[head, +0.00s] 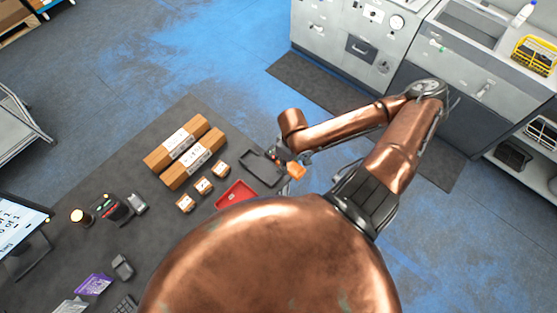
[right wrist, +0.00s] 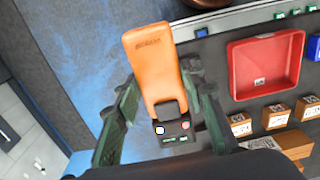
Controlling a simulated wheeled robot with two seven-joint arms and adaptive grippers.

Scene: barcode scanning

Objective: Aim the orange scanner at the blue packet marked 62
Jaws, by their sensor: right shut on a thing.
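My right gripper (head: 284,156) is shut on the orange scanner (head: 296,171), above the near right edge of the dark table. In the right wrist view the scanner (right wrist: 152,62) sits between the two dark green fingers of the gripper (right wrist: 162,88), with its orange body pointing away from the wrist and a dark end with small buttons nearest the wrist. I cannot make out a blue packet marked 62 in either view. A blue thing (right wrist: 313,46) is cut off at the right edge of the wrist view, with no readable number. My left gripper is not in view.
A red tray (head: 234,195), a black tray (head: 257,167), several small labelled boxes (head: 203,185) and long brown cartons (head: 183,150) occupy the table. A purple packet (head: 93,285) lies at the lower left near a monitor (head: 20,232). Grey cabinets (head: 350,35) stand at the back.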

